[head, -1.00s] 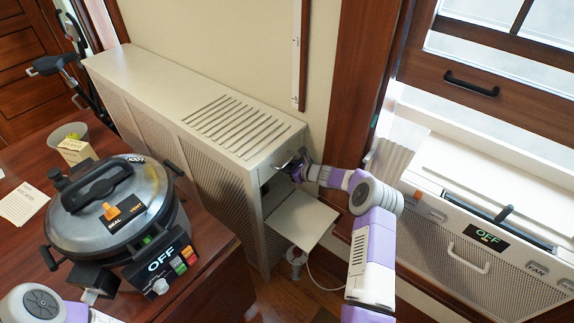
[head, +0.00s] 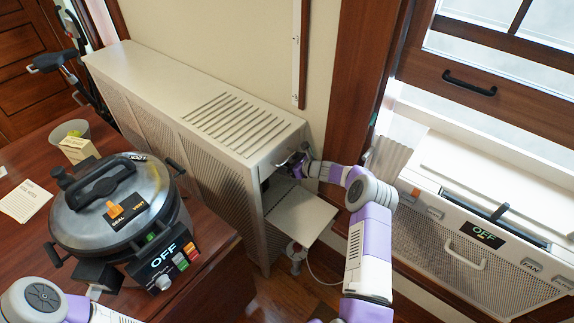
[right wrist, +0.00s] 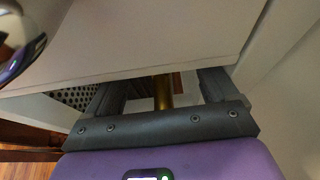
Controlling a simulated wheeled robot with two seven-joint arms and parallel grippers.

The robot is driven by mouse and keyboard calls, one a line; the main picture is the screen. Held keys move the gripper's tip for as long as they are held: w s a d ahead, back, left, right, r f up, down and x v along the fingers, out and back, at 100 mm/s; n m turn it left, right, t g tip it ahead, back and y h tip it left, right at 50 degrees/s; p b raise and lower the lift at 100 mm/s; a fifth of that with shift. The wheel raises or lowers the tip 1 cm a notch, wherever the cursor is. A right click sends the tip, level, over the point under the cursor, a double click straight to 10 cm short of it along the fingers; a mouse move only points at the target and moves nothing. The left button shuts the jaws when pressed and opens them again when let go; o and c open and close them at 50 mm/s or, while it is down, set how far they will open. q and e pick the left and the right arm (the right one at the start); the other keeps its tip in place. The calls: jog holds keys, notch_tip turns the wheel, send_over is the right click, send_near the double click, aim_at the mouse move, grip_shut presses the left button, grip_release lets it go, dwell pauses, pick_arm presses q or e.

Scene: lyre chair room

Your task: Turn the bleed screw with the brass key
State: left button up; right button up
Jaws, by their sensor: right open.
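My right gripper (head: 297,166) is at the upper end of the cream radiator cover (head: 225,155), by its open end door (head: 303,217). In the right wrist view its two dark fingers are apart and reach under a cream panel edge (right wrist: 150,45), which hides their tips. A brass-coloured rod (right wrist: 163,92) stands between the fingers, with gaps on both sides. I cannot tell whether it is the key or part of the bleed screw. No separate screw is visible.
A pressure cooker (head: 118,210) reading OFF stands on the wooden table (head: 25,255) at left, with a card (head: 25,201) and a bowl (head: 72,130). A window unit (head: 455,250) fills the right. A white cable hangs near the floor below the door.

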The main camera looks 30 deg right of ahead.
jog(key=shift+o, duration=0.2)
dwell(0.3)
jog(key=shift+o, duration=0.8)
jog(key=shift+d+r, duration=0.1)
jog(key=shift+d, duration=0.1)
jog(key=shift+s+d+r, duration=0.1)
jog(key=shift+s, duration=0.15)
jog(key=p+v, duration=0.1)
jog(key=v, duration=0.6)
jog(key=shift+p, duration=0.3)
jog(key=shift+a, duration=0.3)
